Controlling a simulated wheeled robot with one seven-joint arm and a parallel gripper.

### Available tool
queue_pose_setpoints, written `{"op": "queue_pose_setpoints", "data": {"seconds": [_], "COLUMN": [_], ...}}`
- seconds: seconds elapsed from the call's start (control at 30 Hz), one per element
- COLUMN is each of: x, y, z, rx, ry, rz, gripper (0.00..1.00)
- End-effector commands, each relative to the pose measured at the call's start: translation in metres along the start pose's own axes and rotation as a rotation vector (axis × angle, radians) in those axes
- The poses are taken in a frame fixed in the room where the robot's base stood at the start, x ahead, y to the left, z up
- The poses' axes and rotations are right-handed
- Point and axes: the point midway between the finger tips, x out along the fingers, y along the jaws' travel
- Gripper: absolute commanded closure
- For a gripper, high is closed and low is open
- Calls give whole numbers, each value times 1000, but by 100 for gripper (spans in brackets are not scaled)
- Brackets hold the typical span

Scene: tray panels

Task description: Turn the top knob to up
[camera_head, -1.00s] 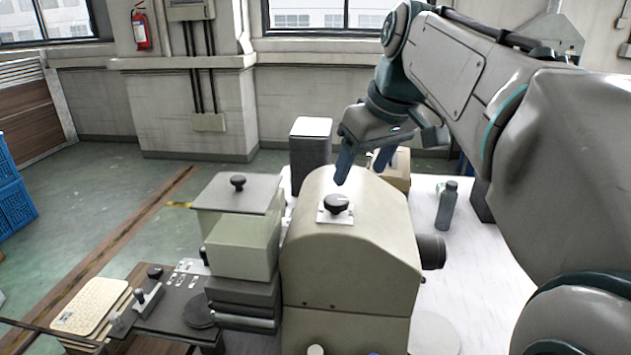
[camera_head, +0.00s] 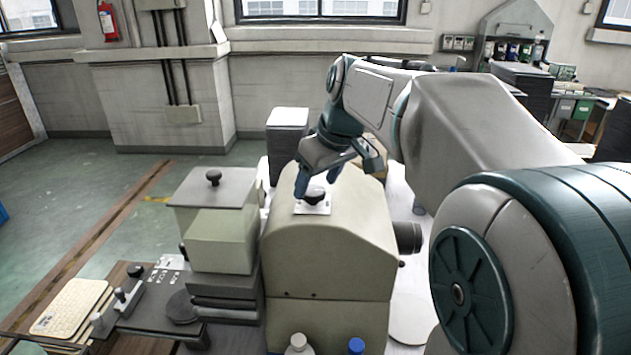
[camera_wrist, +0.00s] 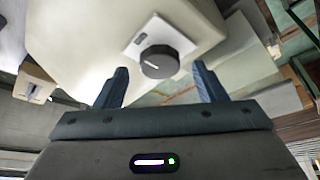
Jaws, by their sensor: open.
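The top knob (camera_head: 315,195) is a round black knob on a small white plate (camera_head: 323,209) on the rounded top of a beige machine housing (camera_head: 330,250). In the wrist view the knob (camera_wrist: 159,62) shows a white pointer line on its face. My gripper (camera_head: 316,183) is open at the knob. Its two blue fingers (camera_wrist: 158,85) stand apart, with the knob centred a little beyond their tips in the wrist view. I cannot tell whether a finger touches the knob.
A grey-lidded box (camera_head: 212,187) with its own black knob stands left of the housing. A dark cylinder (camera_head: 407,237) juts from the housing's right side. A dark box (camera_head: 287,140) stands behind. Two bottles, one white-capped (camera_head: 298,341) and one blue-capped (camera_head: 356,345), are at the front.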

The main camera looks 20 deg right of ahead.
Motion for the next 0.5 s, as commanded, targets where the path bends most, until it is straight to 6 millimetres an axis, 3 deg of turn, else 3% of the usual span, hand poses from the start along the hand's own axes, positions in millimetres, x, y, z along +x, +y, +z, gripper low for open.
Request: {"op": "queue_pose_setpoints", "data": {"seconds": [0.2, 0.47, 0.5], "x": [14, 15, 15], "y": [0, 0, 0], "z": [0, 0, 0], "rx": [0, 0, 0], "ry": [0, 1, 0], "rz": [0, 1, 1], "gripper": [36, 36, 47]}}
